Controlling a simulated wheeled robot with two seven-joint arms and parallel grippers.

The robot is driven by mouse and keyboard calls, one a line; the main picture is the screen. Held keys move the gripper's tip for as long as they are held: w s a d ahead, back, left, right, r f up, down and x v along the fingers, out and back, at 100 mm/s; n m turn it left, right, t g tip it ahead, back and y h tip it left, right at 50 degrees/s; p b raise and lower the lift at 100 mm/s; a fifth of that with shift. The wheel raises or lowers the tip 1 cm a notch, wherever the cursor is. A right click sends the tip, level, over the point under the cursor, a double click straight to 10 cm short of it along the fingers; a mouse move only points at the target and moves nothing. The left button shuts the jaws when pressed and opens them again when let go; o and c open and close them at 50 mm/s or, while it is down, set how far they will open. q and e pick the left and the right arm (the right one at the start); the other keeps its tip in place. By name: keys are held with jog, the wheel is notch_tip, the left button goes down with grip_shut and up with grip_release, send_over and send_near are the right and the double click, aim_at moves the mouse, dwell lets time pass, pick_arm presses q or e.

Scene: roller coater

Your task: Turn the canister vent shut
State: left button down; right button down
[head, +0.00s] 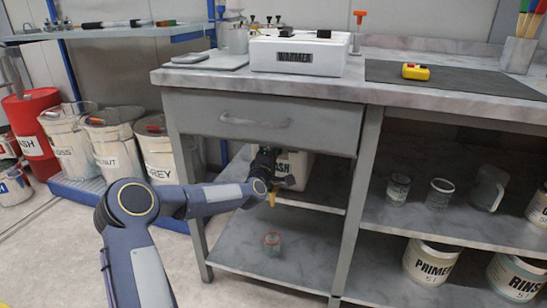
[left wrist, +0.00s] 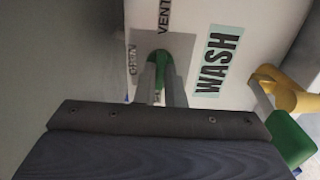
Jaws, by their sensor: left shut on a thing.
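The white wash canister (head: 296,168) stands on the shelf under the drawer, partly hidden by my left arm. In the left wrist view the canister (left wrist: 275,35) fills the upper part, with a teal WASH label. The word VENT shows beside a grey plate with smaller lettering, partly covered. The green vent handle (left wrist: 158,60) sits on that plate. My left gripper (left wrist: 161,82) is shut on the green vent handle, its two fingers hiding much of it. In the head view my left gripper (head: 267,165) is at the canister's left front. My right gripper is not in view.
A yellow fitting (left wrist: 288,94) with a green part sticks out beside the label. The drawer (head: 262,120) is above the canister, with the bench leg (head: 350,210) to its right. A small can (head: 272,243) stands on the lower shelf. Labelled buckets (head: 70,140) stand at left.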

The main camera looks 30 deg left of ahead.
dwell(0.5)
pick_arm(q)
jog(key=c, duration=1.5)
grip_release()
jog(key=shift+s, duration=0.1)
jog(key=p+v, duration=0.2)
jog(key=v, duration=0.5)
jog(key=shift+s+d, duration=0.1)
jog(key=shift+s, duration=0.25)
jog(key=shift+d, duration=0.1)
